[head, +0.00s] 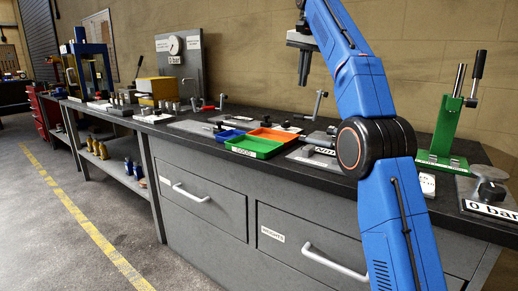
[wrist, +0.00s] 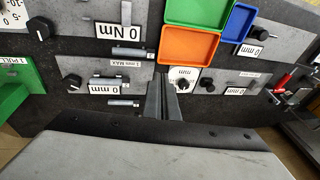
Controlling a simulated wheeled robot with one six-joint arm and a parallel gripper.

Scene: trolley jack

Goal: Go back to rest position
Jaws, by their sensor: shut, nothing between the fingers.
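My gripper (head: 304,66) hangs from my blue arm above the workbench in the head view, its dark fingers pointing down. In the wrist view the fingers of my gripper (wrist: 164,98) are together with nothing between them. Below it are the workbench (wrist: 120,125), an orange tray (wrist: 189,48) and a green tray (wrist: 196,12). The gripper is well above the bench and appears to touch nothing.
A green lever press (head: 445,125) stands at the bench's right end. A blue tray (head: 232,135) and small gauges lie on the bench. A blue-framed press (head: 85,60) stands far left. Drawers with handles (head: 335,262) front the bench. The left floor is clear.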

